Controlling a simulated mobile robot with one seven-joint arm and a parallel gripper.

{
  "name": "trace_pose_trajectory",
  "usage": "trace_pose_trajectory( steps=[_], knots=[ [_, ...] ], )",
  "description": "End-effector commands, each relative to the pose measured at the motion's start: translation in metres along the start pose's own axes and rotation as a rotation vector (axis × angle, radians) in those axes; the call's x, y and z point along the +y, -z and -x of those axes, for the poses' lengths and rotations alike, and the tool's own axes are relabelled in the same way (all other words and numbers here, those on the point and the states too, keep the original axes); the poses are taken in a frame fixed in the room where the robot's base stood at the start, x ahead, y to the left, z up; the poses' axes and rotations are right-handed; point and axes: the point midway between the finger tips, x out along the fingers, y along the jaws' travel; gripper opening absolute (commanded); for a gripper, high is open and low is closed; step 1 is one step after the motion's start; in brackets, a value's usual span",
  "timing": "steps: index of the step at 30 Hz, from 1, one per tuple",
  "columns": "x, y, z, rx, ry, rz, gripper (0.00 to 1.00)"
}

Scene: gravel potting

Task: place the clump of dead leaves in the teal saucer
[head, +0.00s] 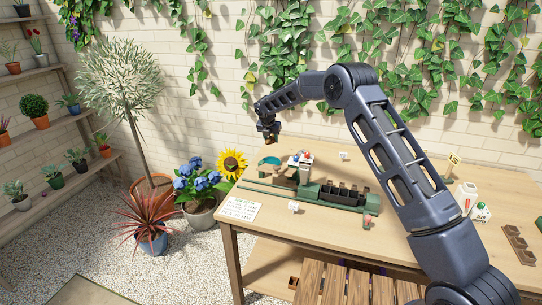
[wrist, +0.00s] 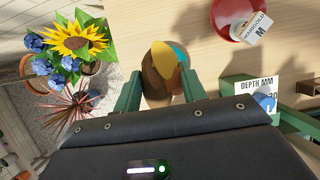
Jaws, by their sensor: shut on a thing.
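My gripper (head: 268,131) is shut on the clump of dead leaves, a brown bundle with a yellow-orange leaf (wrist: 163,60) between the green fingers in the wrist view. The gripper (wrist: 160,92) holds the clump above the far left part of the table. The teal saucer (head: 262,162) is on the table below the gripper in the head view, partly covered by something tan. In the wrist view only a teal sliver (wrist: 181,54) shows behind the clump, which hides the rest.
A red saucer (wrist: 222,22) with a marigold card lies nearby. A green rig (head: 312,190) with dark compartments stands to the right of the teal saucer. A white written sheet (head: 240,208) lies at the table's left edge. Potted blue flowers and a sunflower stand beyond that edge.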

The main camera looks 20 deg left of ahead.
Motion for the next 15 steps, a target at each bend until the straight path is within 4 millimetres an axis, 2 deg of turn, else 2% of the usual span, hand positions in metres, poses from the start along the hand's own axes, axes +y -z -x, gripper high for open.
trace_pose_trajectory(
  steps=[3, 6, 15],
  knots=[
    [0.0, 0.011, -0.024, 0.002, 0.002, 0.001, 0.19],
    [-0.001, 0.016, -0.038, 0.001, 0.001, 0.0, 0.19],
    [0.0, 0.023, -0.056, 0.001, 0.0, 0.0, 0.19]
  ],
)
